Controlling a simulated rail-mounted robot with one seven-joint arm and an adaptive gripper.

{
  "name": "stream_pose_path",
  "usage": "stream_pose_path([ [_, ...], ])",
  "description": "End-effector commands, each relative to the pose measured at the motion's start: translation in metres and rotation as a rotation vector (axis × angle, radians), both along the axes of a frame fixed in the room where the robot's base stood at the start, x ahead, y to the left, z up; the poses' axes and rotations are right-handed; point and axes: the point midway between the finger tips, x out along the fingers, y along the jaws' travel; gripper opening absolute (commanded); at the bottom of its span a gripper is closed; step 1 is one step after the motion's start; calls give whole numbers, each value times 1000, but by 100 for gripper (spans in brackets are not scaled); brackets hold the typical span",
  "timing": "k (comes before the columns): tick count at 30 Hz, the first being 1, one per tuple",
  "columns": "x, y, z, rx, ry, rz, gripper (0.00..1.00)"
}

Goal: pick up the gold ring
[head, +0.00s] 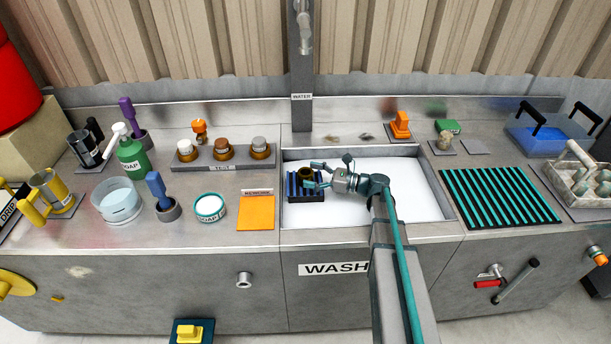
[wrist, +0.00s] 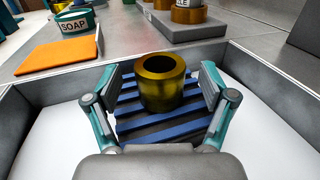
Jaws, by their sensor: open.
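A gold ring (wrist: 163,84), a thick short cylinder with a dark bore, stands upright on a blue slatted rack (wrist: 140,128) in the wrist view. In the head view the ring (head: 307,174) is small, on the rack (head: 291,190) at the left end of the white-floored wash basin. My gripper (head: 315,175) is open and reaches in from the right. In the wrist view its two fingers stand on either side of the ring, with a visible gap on each side. The ring's lower far side is hidden.
A grey block (head: 223,166) with several capped gold rings stands behind left. The basin's right side (head: 420,190) is clear.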

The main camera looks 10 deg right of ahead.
Motion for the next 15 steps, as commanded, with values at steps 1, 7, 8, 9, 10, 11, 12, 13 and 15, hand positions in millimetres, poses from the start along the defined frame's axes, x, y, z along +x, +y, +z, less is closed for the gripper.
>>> stream_pose_path([
  [1,4,7,2,0,1,1,83],
  [7,8,18,0,0,1,-1,83],
  [8,8,18,0,0,1,-1,83],
  [9,8,18,0,0,1,-1,83],
  [10,8,18,0,0,1,-1,83],
  [11,8,18,0,0,1,-1,83],
  [12,8,18,0,0,1,-1,79],
  [13,8,18,0,0,1,-1,74],
  [15,8,18,0,0,1,-1,63],
])
